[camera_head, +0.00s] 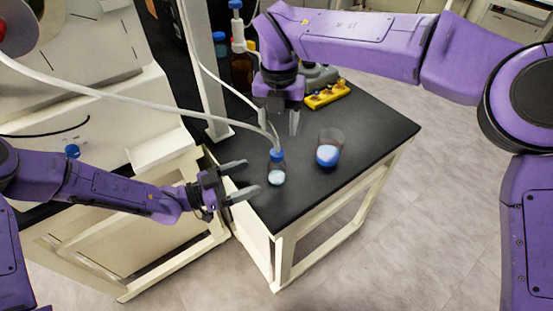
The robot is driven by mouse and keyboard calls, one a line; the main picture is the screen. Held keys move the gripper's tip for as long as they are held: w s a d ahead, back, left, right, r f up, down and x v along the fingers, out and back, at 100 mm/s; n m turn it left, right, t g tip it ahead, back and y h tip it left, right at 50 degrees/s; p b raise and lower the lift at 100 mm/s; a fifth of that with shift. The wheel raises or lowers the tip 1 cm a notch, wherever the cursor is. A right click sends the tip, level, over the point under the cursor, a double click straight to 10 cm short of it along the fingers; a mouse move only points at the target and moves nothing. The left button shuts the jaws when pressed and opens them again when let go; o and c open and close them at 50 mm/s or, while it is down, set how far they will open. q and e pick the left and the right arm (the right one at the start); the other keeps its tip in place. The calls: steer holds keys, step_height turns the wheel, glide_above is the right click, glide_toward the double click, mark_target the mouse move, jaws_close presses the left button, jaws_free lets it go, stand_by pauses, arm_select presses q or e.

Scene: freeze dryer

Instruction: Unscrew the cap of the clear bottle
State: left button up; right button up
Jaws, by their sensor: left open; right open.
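The clear bottle (276,174) stands upright on the black table, with white content at its bottom. Its blue cap (277,154) is on top, and a white tube runs down to the cap. My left gripper (246,178) is open, just left of the bottle, its fingers pointing right toward the bottle with a small gap. My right gripper (282,122) is open above and slightly behind the cap, its fingers pointing down. The tube passes by the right gripper's fingers.
A clear beaker-like vessel with blue and white content (329,150) stands to the right of the bottle. A yellow rack (327,94) and a brown bottle (241,72) are at the back. The black table's (372,128) right part is clear. A white post (206,85) rises at its back left.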

mark_target(276, 168)
arm_select(q)
steer(key=d, duration=0.3)
steer(key=shift+w+d+r, duration=0.1)
steer(key=shift+w+r, duration=0.1)
steer(key=shift+w, duration=0.05)
arm_select(e)
steer(key=shift+s+a+r, duration=0.1)
steer(key=shift+s+r, duration=0.15)
steer(key=shift+s, duration=0.3)
arm_select(q)
steer(key=x, duration=0.5)
steer(key=shift+w+f, duration=0.15)
steer(key=shift+w, duration=0.2)
arm_select(e)
steer(key=shift+w+a+f, duration=0.1)
steer(key=shift+w+f, duration=0.05)
steer(key=shift+w, duration=0.15)
arm_select(q)
steer(key=shift+d, duration=0.35)
arm_select(e)
steer(key=shift+s, duration=0.15)
arm_select(q)
steer(key=shift+c, duration=0.4)
